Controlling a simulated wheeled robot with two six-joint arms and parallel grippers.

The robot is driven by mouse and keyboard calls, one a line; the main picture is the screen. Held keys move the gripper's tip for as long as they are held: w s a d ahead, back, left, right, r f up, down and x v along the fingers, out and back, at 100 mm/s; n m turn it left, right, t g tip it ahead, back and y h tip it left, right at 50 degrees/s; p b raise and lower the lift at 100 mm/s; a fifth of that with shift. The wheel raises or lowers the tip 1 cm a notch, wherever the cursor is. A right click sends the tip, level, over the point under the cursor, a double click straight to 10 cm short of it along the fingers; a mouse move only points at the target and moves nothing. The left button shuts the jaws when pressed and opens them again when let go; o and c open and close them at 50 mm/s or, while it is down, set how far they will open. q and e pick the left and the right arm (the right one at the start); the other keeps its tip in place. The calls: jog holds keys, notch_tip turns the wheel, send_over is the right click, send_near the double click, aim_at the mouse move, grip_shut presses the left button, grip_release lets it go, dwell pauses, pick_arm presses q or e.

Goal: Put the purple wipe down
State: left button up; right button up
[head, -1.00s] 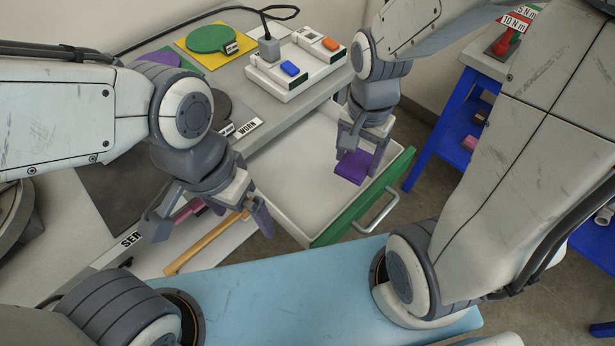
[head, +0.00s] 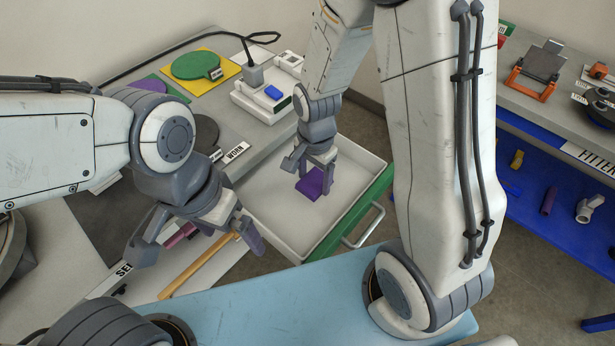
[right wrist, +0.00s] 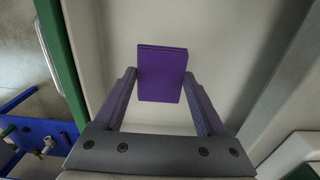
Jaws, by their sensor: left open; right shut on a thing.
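The purple wipe (head: 314,184) is a small flat purple block over the white drawer (head: 275,225), which is pulled open and has a green front. My right gripper (head: 309,174) points down into the drawer and is shut on the wipe. In the right wrist view the wipe (right wrist: 162,74) sits between the two fingertips, with the pale drawer floor behind it. I cannot tell whether the wipe touches the floor. My left gripper (head: 198,243) is open and empty, left of the drawer.
A yellow stick (head: 197,266) and a pink object lie below my left gripper. The grey worktop holds a white tray (head: 262,105) with a blue block, a green disc (head: 196,65) on yellow, and a "WORN" label. A blue-shelved bench (head: 560,185) stands right. The drawer looks otherwise empty.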

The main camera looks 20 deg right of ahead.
aim_at(308, 184)
jog(key=shift+w+a+f, duration=0.2)
jog(key=shift+w+f, duration=0.1)
jog(key=shift+w, duration=0.15)
jog(key=shift+w+a+f, duration=0.2)
jog(key=shift+w+f, duration=0.05)
jog(key=shift+w, duration=0.15)
jog(key=shift+w+f, duration=0.1)
jog(key=shift+f, duration=1.95)
jog(key=shift+f, duration=0.2)
jog(key=o, duration=1.2)
jog(key=shift+o, duration=0.2)
jog(key=shift+r, duration=0.25)
notch_tip(308, 184, up, 12)
jog(key=shift+p, duration=0.4)
jog(key=shift+f, duration=0.15)
